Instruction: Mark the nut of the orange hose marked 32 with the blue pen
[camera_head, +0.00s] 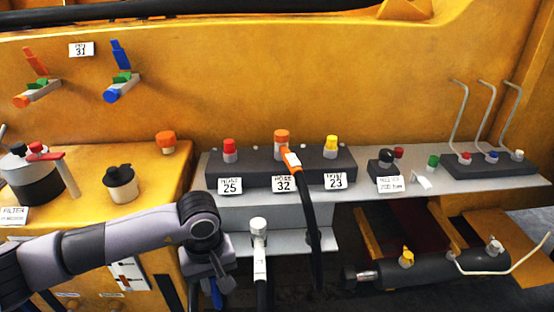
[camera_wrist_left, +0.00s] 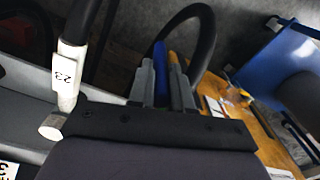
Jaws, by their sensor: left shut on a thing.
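The orange hose end (camera_head: 291,158) sits at the orange fitting (camera_head: 281,138) on the dark block, behind the label 32 (camera_head: 284,184). Its black hose hangs down over the shelf front. I cannot clearly separate its nut from the fitting, and no blue mark shows there. My left gripper (camera_head: 213,283) is low, in front of the shelf, to the left of and below the hose. It is shut on the blue pen (camera_head: 216,297), which also shows between the fingers in the left wrist view (camera_wrist_left: 160,72). My right gripper is not in view.
A white hose end (camera_head: 259,245) hangs just right of my left gripper; its tag reads 23 in the left wrist view (camera_wrist_left: 66,75). Red (camera_head: 229,148) and yellow (camera_head: 331,145) fittings flank the orange one. A black-lidded pot (camera_head: 120,185) stands at left.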

